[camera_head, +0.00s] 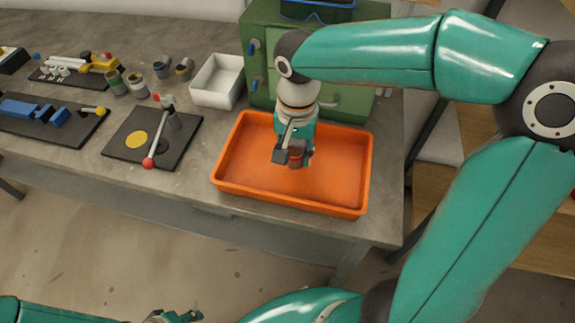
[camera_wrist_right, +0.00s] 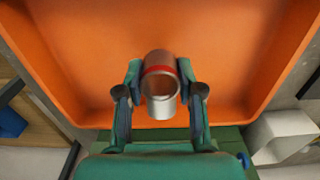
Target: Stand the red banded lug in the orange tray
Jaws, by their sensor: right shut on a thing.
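The red banded lug (camera_wrist_right: 160,85) is a short grey metal tube with a red band, held between the two fingers of my right gripper (camera_wrist_right: 160,75) in the right wrist view. My right gripper (camera_head: 294,158) also shows in the head view, pointing down over the middle of the orange tray (camera_head: 250,193). The lug (camera_head: 296,158) is partly hidden by the fingers there. I cannot tell whether its bottom touches the tray floor. My left gripper (camera_head: 174,316) shows only in part at the bottom edge, and its fingers are unclear.
A white bin (camera_head: 217,82) stands left of the tray, and a green drawer cabinet (camera_head: 345,102) stands behind it. Several other lugs (camera_head: 138,86) stand further left. A black board with a red-knobbed lever (camera_head: 150,155) lies left of the tray. The tray floor around the lug looks clear.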

